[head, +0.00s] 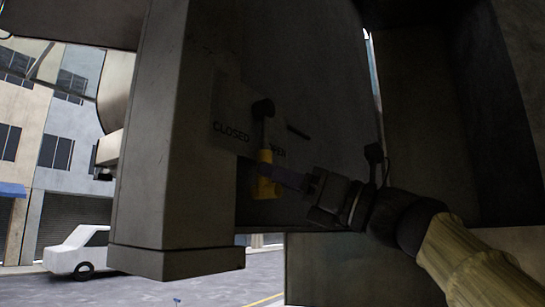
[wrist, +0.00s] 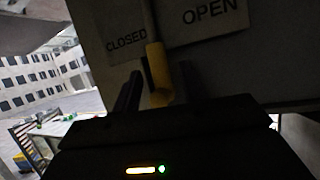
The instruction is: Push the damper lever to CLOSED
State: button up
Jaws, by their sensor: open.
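The damper lever hangs from a dark round pivot on the oven's side wall and ends in a yellow handle (head: 265,184). It points almost straight down, between the CLOSED label (head: 231,132) on the left and the OPEN label (head: 279,151) on the right, partly covering the latter. My gripper (head: 272,178) reaches in from the right at the handle. In the wrist view the yellow handle (wrist: 157,68) stands between the two spread fingers of my gripper (wrist: 160,80). The jaws are open; contact with either finger cannot be told.
A short dark peg (head: 298,131) sticks out right of the pivot. A street with a white vehicle (head: 78,250) lies beyond, at the left.

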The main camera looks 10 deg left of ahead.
jog(key=shift+x, duration=0.9)
grip_shut()
